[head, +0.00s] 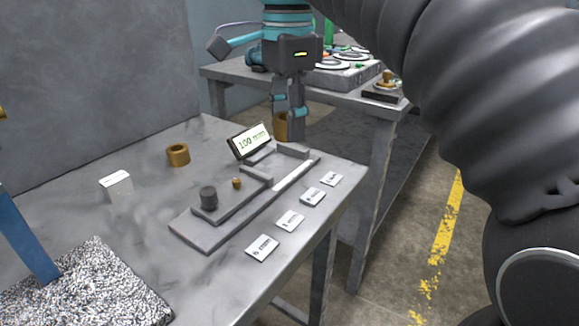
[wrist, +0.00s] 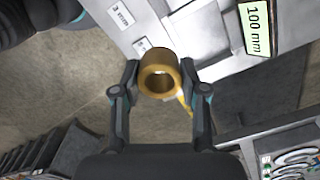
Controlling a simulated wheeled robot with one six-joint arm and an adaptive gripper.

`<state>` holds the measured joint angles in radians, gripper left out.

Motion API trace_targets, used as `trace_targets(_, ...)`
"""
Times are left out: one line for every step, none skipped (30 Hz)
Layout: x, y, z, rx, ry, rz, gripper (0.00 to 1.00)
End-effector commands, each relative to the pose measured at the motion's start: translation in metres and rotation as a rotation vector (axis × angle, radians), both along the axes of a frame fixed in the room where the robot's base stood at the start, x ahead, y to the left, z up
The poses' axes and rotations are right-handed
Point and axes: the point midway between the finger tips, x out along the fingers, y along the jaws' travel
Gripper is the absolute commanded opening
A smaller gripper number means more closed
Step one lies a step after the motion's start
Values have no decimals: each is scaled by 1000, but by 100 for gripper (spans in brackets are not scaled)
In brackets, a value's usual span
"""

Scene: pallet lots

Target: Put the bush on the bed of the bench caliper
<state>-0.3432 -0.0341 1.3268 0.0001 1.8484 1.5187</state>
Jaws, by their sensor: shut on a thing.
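My gripper (head: 290,130) is shut on a brass bush (head: 280,127) at the far end of the bench caliper (head: 207,237). In the wrist view the bush (wrist: 160,83) sits between the two fingertips (wrist: 160,76), its round bore facing the camera. In the head view a finger partly hides it. The caliper lies on the grey table, with a display (head: 251,141) reading 100 mm. In the head view the bush appears behind the display's right side. Its height above the caliper is hard to tell.
A second brass bush (head: 178,154) stands on the table left of the caliper. A dark cylinder (head: 208,197) and a small brass piece (head: 236,183) stand on the caliper's near part. Several label cards (head: 289,221) line the right edge. A white block (head: 116,184) stands left.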

Motion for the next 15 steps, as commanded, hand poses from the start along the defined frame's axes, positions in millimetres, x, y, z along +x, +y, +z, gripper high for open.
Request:
trace_targets(8, -9, 2, 0, 1, 31, 1)
trace_targets(13, -14, 3, 0, 1, 59, 1)
trace_targets(19, -22, 5, 0, 1, 99, 1)
trace_targets(24, -28, 6, -1, 1, 128, 1)
trace_targets(28, -34, 7, -1, 1, 160, 1)
trace_targets(34, -43, 8, -1, 1, 199, 1)
trace_targets(38, -49, 9, 0, 0, 226, 1)
trace_targets(42, -56, 10, -1, 1, 254, 1)
trace_targets(46, -64, 10, 0, 1, 286, 1)
trace_targets(49, -70, 11, 0, 0, 309, 1)
trace_targets(51, -75, 12, 0, 0, 329, 1)
trace_targets(54, -81, 12, 0, 0, 352, 1)
trace_targets(56, -85, 12, 0, 0, 368, 1)
trace_targets(58, -88, 12, 1, 0, 382, 1)
trace_targets(59, -92, 12, 0, 0, 395, 1)
